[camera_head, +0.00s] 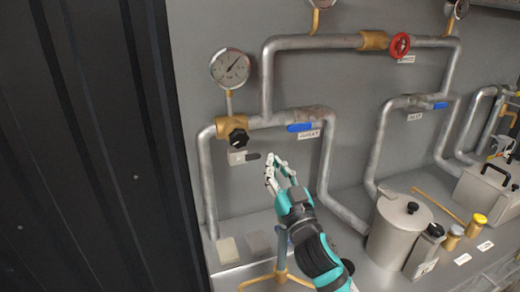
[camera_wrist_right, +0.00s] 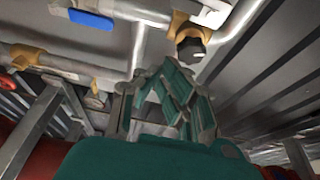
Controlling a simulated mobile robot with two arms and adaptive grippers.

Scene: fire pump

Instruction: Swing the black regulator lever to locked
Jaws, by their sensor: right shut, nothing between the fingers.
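The regulator (camera_head: 231,126) is a brass fitting on the left pipe, with a black knob (camera_head: 238,137) on its front. A small black lever (camera_head: 253,156) sticks out to the right below it, beside a pale block (camera_head: 237,157). My right gripper (camera_head: 276,168) is shut and empty, just right of and slightly below the lever tip; I cannot tell whether they touch. In the wrist view my right gripper's fingers (camera_wrist_right: 178,75) point up toward the brass fitting with its dark knob (camera_wrist_right: 190,46). The lever is not clear there. My left gripper is not in view.
A blue-handled valve (camera_head: 300,127) sits on the pipe to the right, with a round gauge (camera_head: 230,68) above the regulator. A metal pot (camera_head: 399,225) stands on the bench at right. A dark ribbed wall (camera_head: 90,150) fills the left side.

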